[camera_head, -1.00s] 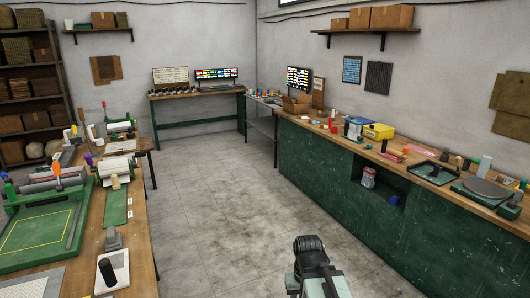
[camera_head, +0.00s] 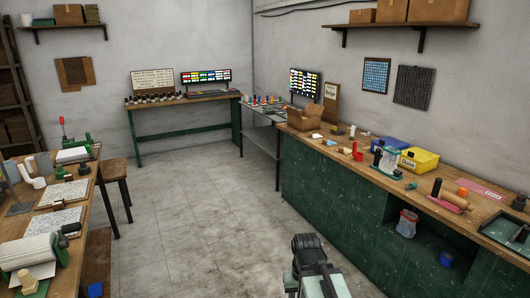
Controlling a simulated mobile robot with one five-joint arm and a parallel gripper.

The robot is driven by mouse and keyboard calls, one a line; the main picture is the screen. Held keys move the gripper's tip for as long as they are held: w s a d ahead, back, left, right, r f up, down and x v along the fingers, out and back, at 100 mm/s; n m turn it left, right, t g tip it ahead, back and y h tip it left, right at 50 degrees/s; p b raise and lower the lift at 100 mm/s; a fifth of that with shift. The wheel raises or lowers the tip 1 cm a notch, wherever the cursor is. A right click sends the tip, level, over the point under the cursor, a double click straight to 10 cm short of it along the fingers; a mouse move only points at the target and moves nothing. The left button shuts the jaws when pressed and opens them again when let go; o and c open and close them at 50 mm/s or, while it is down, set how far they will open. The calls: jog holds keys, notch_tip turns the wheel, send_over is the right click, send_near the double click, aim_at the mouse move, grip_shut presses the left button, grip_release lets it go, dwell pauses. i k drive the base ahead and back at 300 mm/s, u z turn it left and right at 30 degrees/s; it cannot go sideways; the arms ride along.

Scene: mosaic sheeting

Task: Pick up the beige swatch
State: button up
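I cannot single out the beige swatch for certain. A small pale piece (camera_head: 317,135) lies on the right counter in front of the cardboard box, too small to identify. Another pale beige piece (camera_head: 27,279) lies by the white roller on the left bench. My arm shows at the bottom centre, over the floor and apart from both benches. Its dark end (camera_head: 308,243) shows no clear fingertips, so I cannot see whether my gripper is open or holds anything.
The right counter (camera_head: 350,205) carries a cardboard box (camera_head: 302,118), a blue bin (camera_head: 390,144) and a yellow bin (camera_head: 419,160). A stool (camera_head: 115,170) stands beside the left bench. A green-legged table (camera_head: 183,98) is at the back. The floor (camera_head: 190,220) between them is clear.

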aim_at(346, 151)
jog(key=i, duration=5.1)
